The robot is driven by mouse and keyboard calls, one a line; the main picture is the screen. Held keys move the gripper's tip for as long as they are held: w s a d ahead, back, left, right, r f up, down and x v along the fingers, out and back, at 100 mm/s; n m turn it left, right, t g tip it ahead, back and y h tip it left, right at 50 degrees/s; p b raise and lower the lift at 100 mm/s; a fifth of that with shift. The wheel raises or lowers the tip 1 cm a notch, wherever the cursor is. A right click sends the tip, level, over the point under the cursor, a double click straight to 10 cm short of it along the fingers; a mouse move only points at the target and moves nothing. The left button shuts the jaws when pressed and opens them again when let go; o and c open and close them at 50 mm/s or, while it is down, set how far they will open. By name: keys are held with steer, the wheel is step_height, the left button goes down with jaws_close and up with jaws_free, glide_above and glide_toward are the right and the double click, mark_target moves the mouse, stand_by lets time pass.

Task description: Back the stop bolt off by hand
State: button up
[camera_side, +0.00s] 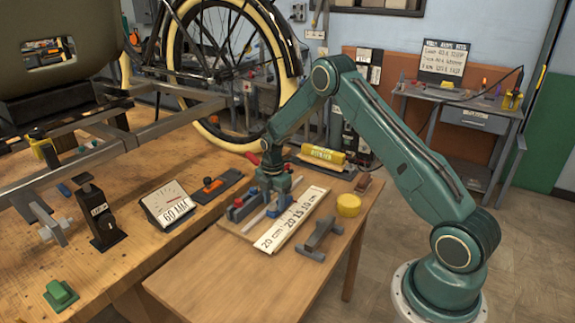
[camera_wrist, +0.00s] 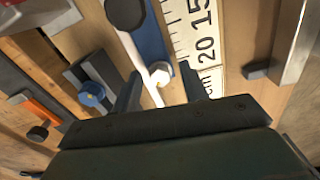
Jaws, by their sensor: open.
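A pale bolt with a hex head (camera_wrist: 160,73) lies at the end of a white rod, in front of a blue fixture (camera_wrist: 148,35) in the wrist view. I take it for the stop bolt. My gripper (camera_wrist: 161,80) is open, with one dark finger on each side of the head. I cannot tell whether either finger touches it. In the side view my gripper (camera_side: 273,186) points down over the small table, at the blue and grey fixture (camera_side: 243,206). The fingertips and bolt head are too small to tell apart there.
A printed ruler board (camera_side: 291,220) lies right beside the gripper. A gauge marked 60 (camera_side: 169,203) stands left. The small table's front (camera_side: 215,285) is clear.

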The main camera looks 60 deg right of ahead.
step_height(320, 180, up, 13)
steer(key=shift+r, duration=0.2)
stand_by(0.5)
steer(key=shift+r, duration=0.1)
step_height(320, 180, up, 11)
steer(key=m+t, duration=0.1)
steer(key=m, duration=0.3)
glide_above(274, 204)
steer(key=s+a, duration=0.5)
steer(key=a, duration=0.1)
steer(key=s+a+r+m+t, duration=0.2)
steer(key=s+a+r+m, duration=0.25)
steer(key=s+r, duration=0.2)
steer(key=s+a+m+t, duration=0.1)
steer(key=s+a+m, duration=0.2)
steer(key=s, duration=0.7)
steer(key=s+a+r+m+t, duration=0.1)
steer(key=s+a+m, duration=0.3)
steer(key=s, duration=0.6)
steer(key=shift+s+r+m+t, duration=0.15)
steer(key=shift+s+m+t, duration=0.15)
steer(key=shift+m, duration=0.25)
